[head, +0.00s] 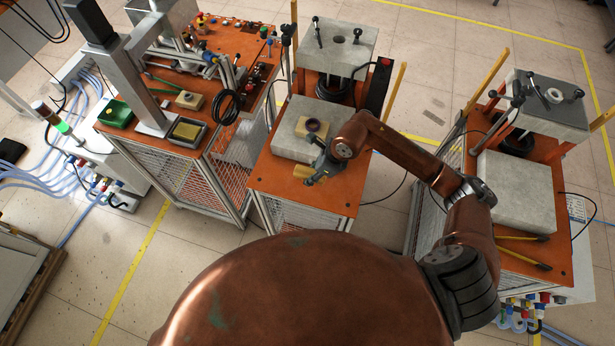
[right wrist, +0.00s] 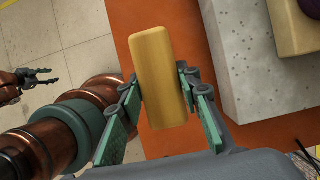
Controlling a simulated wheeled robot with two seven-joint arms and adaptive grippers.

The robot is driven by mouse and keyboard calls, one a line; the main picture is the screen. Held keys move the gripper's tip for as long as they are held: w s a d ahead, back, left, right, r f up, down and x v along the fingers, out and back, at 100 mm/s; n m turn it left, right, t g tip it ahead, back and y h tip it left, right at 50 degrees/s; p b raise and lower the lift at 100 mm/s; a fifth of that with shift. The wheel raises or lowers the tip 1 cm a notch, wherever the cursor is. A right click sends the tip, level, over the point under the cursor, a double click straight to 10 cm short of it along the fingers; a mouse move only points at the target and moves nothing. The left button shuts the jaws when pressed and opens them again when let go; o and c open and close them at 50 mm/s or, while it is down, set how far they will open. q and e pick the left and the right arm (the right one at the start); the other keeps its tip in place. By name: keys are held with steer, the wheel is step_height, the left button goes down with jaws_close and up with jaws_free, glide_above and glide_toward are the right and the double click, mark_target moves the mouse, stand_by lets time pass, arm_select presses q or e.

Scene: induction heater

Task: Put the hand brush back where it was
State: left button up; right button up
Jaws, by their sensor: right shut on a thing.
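The hand brush, a yellow wooden block in the right wrist view (right wrist: 158,75), is held between the green fingers of my right gripper (right wrist: 162,98). In the head view the brush (head: 304,173) shows beside my right gripper (head: 314,178), over the front part of the middle orange table (head: 318,207). I cannot tell whether it touches the table top. Its bristles are not visible. My left gripper (right wrist: 42,77) shows small at the left edge of the right wrist view, its fingers apart and empty. It is not seen in the head view.
A grey stone block (head: 290,148) lies behind the brush, with a wooden piece and dark ring (head: 312,126) on it. A press with a grey top (head: 338,45) stands behind. A crowded orange bench (head: 245,45) is left; another press station (head: 515,190) is right.

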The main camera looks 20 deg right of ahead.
mark_target(307, 174)
steer(key=shift+w+a+f, duration=0.3)
steer(key=shift+w+f, duration=0.15)
steer(key=shift+f, duration=0.15)
steer(key=shift+w+a+f, duration=0.25)
steer(key=shift+w+f, duration=0.15)
steer(key=shift+f, duration=0.2)
step_height(307, 174, down, 2)
steer(key=shift+f+p, duration=0.2)
steer(key=shift+p, duration=0.2)
steer(key=shift+d+f, duration=0.1)
steer(key=shift+f, duration=0.15)
steer(key=o, duration=0.6)
steer(key=shift+f, duration=0.2)
steer(key=o, duration=0.5)
steer(key=shift+r, duration=0.1)
